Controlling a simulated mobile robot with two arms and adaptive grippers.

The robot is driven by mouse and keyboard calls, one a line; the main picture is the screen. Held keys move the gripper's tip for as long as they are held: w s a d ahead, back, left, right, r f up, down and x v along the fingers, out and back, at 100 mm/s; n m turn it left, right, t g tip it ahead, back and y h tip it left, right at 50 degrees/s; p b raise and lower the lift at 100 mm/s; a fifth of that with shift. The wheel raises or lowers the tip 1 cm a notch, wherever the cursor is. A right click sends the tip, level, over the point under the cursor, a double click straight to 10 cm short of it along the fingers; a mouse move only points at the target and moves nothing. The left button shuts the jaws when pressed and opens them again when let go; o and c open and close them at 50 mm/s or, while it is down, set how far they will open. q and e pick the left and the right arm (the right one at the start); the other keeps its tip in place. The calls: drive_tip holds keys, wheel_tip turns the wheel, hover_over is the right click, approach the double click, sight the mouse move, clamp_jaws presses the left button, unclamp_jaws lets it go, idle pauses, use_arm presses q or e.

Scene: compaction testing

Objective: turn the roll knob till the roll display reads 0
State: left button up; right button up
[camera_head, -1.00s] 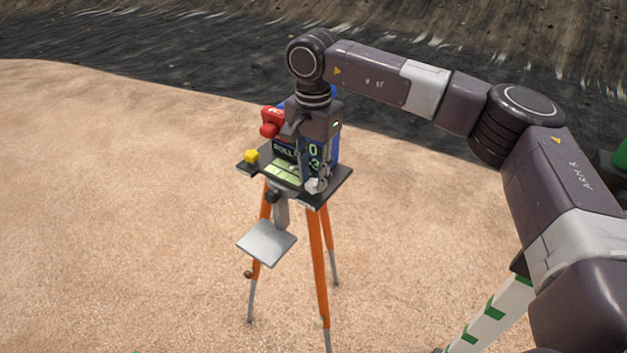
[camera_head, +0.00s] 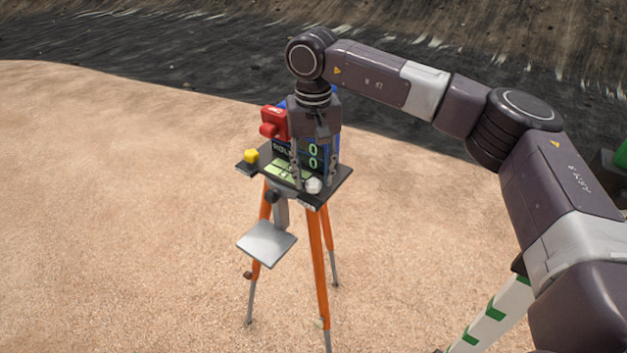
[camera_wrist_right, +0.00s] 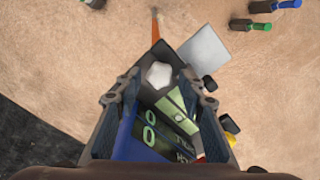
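The instrument is a blue box with a dark display panel (camera_head: 313,156) on a black plate (camera_head: 340,182) atop an orange tripod. The panel shows two green digits, both 0; they also show in the wrist view (camera_wrist_right: 149,127). A ROLL label (camera_head: 283,148) is partly readable to their left. A white knob (camera_head: 313,186) sits at the plate's front corner and shows whole in the wrist view (camera_wrist_right: 160,75). My right gripper (camera_head: 315,183) points down over the plate, fingers spread either side of the knob. In the wrist view (camera_wrist_right: 158,100) the fingers look clear of it.
A yellow knob (camera_head: 251,156) sits at the plate's left corner and a red part (camera_head: 273,122) at the box's upper left. A grey square plate (camera_head: 267,243) hangs lower on the tripod (camera_head: 317,260). Tools (camera_wrist_right: 248,24) lie on the ground.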

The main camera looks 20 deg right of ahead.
sight(313, 181)
drive_tip(key=shift+r+p, duration=1.9)
drive_tip(key=shift+r, duration=1.15)
